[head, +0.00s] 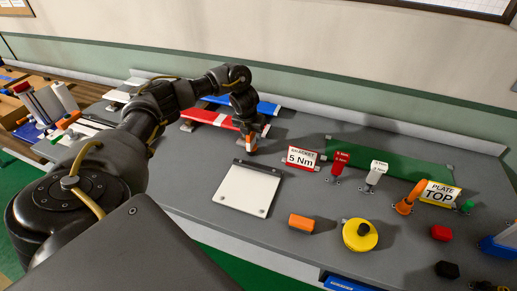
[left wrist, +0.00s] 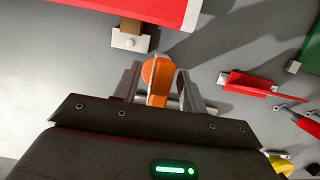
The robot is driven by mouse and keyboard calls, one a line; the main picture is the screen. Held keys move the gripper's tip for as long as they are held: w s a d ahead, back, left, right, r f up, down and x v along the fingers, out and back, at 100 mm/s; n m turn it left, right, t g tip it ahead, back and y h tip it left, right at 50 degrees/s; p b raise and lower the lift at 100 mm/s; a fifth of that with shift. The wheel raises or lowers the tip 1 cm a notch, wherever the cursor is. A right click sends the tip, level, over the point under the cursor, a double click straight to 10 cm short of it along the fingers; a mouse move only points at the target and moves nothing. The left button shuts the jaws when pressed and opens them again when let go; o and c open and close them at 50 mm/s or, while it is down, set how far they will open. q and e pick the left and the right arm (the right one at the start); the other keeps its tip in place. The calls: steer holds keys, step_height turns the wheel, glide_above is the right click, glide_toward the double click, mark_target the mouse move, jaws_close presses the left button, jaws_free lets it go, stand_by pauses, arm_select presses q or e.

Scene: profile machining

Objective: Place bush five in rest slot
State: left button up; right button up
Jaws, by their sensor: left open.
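An orange piece with a rounded head (left wrist: 158,72) shows between the two fingers of my left gripper (left wrist: 160,88) in the left wrist view. The fingers are apart, one on each side of it, and I cannot see them touch it. In the head view my left gripper (head: 250,145) is low over the grey table, just behind the white plate. No label marks which thing is bush five, and I cannot tell whether the orange piece is it. The rest slot cannot be made out. My right gripper is not in view.
A white plate (head: 245,190) lies in front of the gripper. A "5 Nm" sign (head: 300,159), red tool (head: 338,164) and white tool (head: 375,174) stand to the right. A red bar (head: 208,117) lies behind left. An orange block (head: 301,223) and yellow disc (head: 360,235) are nearer.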

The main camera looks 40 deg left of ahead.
arm_select(q)
steer(key=shift+w+f, duration=0.25)
steer(key=shift+f, duration=0.45)
steer(key=shift+r, duration=0.1)
jaws_close()
